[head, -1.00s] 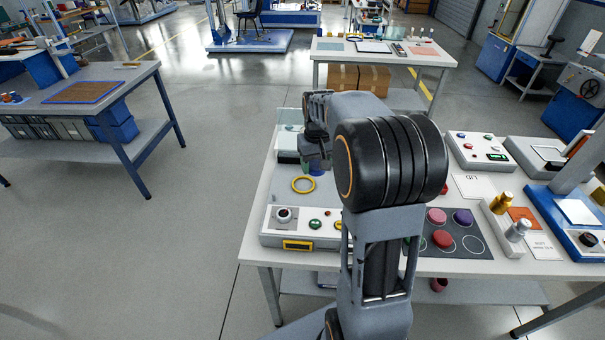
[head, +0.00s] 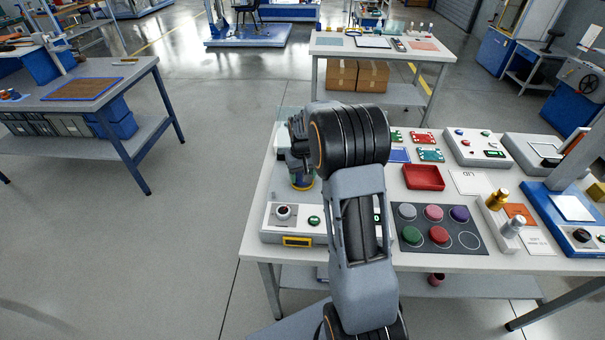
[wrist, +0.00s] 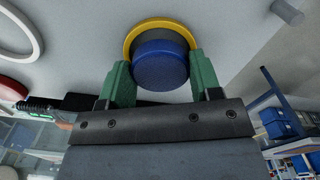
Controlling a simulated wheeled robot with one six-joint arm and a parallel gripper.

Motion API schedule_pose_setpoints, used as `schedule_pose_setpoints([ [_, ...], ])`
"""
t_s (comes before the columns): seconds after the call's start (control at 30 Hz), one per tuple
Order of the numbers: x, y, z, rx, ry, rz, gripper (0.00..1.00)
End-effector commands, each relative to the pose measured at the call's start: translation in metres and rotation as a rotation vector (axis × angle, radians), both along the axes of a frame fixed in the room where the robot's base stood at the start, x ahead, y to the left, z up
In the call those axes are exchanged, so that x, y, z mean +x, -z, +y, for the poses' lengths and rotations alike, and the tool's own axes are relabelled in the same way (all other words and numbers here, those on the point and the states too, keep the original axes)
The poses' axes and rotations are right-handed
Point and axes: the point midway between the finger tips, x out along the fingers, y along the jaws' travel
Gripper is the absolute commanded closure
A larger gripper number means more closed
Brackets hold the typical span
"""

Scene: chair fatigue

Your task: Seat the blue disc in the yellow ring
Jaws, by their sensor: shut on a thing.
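The blue disc (wrist: 160,65) is held between the two green fingertips of my gripper (wrist: 158,82) in the wrist view. The yellow ring (wrist: 135,32) lies right beyond the disc, and its near part is hidden behind the disc and fingers. A grey inside of the ring shows above the disc's edge. In the head view my gripper (head: 300,170) is directly over the yellow ring (head: 303,187), partly covering it. The disc looks roughly lined up with the ring; I cannot tell whether they touch.
A control panel (head: 268,225) with a knob and buttons stands in front of the ring. To the right are a dark mat (head: 409,240) with several coloured discs and one bare circle, and a red tray (head: 437,179). My arm hides the bench's middle.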

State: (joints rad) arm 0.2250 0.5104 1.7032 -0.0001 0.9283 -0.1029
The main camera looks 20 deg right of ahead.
Motion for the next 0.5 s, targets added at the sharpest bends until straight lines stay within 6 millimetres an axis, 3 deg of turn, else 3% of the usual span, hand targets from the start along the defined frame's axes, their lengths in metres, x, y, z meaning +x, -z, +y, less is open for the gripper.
schedule_pose_setpoints([
  [0.5,-0.0001,0.0093,0.0000,0.000,0.000,0.000,0.70],
])
